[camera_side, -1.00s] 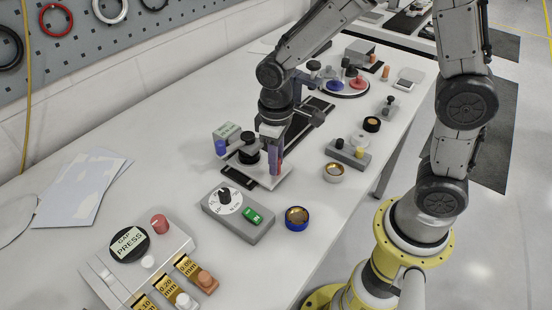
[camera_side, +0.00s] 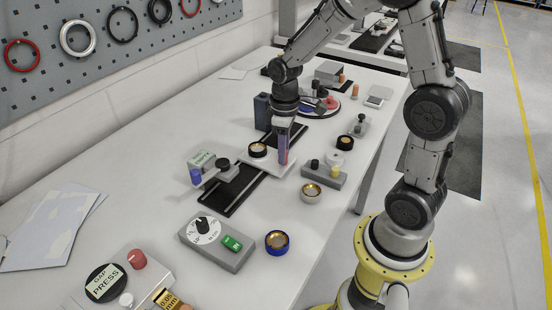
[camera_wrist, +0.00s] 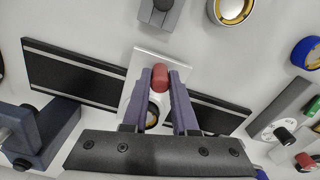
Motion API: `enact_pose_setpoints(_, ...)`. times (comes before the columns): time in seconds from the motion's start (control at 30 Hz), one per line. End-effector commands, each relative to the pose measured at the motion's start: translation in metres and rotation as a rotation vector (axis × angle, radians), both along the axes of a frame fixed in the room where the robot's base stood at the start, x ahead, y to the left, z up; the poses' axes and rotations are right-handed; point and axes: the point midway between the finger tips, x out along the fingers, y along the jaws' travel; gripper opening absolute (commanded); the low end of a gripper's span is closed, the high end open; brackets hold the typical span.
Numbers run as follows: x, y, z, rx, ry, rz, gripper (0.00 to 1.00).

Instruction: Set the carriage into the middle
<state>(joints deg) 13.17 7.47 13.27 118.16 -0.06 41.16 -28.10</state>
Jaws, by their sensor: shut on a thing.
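The white plate-like carriage (camera_side: 252,163) sits across the black rail (camera_side: 232,193), roughly midway along it. A round black part with a gold face (camera_side: 257,150) is on its left end. In the wrist view, bare rail (camera_wrist: 75,75) shows on both sides of the white carriage (camera_wrist: 147,57). My gripper (camera_side: 284,160) points down at the carriage's right end. Its purple fingers (camera_wrist: 164,80) are shut on the carriage's red knob (camera_wrist: 161,77). The fingers and gripper body hide part of the carriage and rail.
A dark blue block (camera_side: 262,112) stands left of the far rail. A grey block with a yellow peg (camera_side: 330,175) is to the right. A dial box (camera_side: 215,242) is nearer.

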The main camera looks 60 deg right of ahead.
Motion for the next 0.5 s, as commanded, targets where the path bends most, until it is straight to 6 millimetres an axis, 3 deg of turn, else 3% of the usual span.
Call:
enact_pose_setpoints(0.27, 0.0023, -0.0006, 0.0019, -0.001, -0.009, 0.0, 0.0)
enact_pose_setpoints(0.3, 0.0023, -0.0005, 0.0019, -0.001, -0.009, 0.0, 0.3)
enact_pose_setpoints(0.43, 0.0018, -0.0004, 0.0015, 0.0, -0.006, 0.0, 0.53)
enact_pose_setpoints(0.5, 0.0014, -0.0002, 0.0011, -0.001, -0.005, 0.0, 0.57)
